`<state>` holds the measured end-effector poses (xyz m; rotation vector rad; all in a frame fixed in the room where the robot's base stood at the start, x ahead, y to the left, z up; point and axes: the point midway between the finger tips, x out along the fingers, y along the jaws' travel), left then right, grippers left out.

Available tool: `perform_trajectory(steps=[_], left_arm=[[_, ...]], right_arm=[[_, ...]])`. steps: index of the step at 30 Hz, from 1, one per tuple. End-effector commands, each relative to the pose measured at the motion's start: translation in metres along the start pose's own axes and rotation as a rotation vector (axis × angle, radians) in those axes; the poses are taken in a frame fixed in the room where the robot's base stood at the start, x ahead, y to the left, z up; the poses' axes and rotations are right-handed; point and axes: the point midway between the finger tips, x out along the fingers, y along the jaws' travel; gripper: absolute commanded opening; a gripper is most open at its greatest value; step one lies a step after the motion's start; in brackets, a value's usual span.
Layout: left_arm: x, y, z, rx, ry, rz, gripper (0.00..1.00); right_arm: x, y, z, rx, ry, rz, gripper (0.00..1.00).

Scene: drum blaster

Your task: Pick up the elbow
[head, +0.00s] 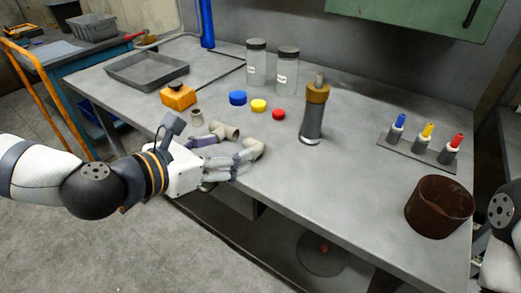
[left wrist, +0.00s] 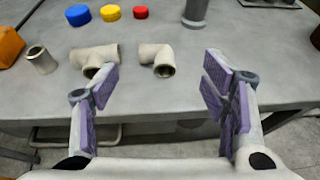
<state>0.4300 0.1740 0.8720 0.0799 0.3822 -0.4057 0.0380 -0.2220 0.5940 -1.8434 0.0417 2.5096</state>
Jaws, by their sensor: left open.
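The elbow (head: 255,146) is a short beige bent pipe fitting lying on the grey workbench near its front edge. In the left wrist view the elbow (left wrist: 155,56) lies just ahead of the gap between my fingers, with its round opening facing me. My left gripper (head: 222,153) is open and empty at the bench's front edge. Its purple-padded fingers show in the left wrist view (left wrist: 160,78), spread to either side of the elbow's line. A beige tee fitting (left wrist: 92,56) lies left of the elbow, partly behind the left finger. My right gripper is out of view.
A small coupling (left wrist: 41,62) and orange block (head: 179,96) lie left. Blue (head: 238,98), yellow (head: 259,105) and red (head: 278,114) caps lie behind the fittings. A grey cylinder (head: 312,118) stands behind right.

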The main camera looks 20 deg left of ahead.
Motion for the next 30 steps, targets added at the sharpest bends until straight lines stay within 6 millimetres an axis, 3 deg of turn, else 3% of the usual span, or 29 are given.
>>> perform_trajectory(steps=[1, 2, 8, 15, 23, 30], left_arm=[[0.017, -0.001, -0.019, -0.007, 0.023, -0.005, 0.67], [0.021, -0.001, -0.018, -0.006, 0.020, -0.005, 0.67], [0.043, 0.001, -0.006, 0.001, 0.007, -0.001, 0.67], [0.084, 0.005, -0.005, 0.002, 0.006, -0.002, 0.67], [0.088, 0.005, -0.003, -0.001, 0.003, -0.002, 0.67], [0.087, 0.005, -0.003, 0.000, 0.004, -0.002, 0.13]], right_arm=[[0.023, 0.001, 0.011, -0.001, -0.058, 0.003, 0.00], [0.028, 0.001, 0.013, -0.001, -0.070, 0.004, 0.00], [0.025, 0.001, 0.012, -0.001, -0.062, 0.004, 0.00], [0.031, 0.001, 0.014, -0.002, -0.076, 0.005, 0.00], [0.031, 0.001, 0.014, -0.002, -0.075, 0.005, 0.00], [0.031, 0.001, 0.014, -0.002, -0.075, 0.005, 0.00]])
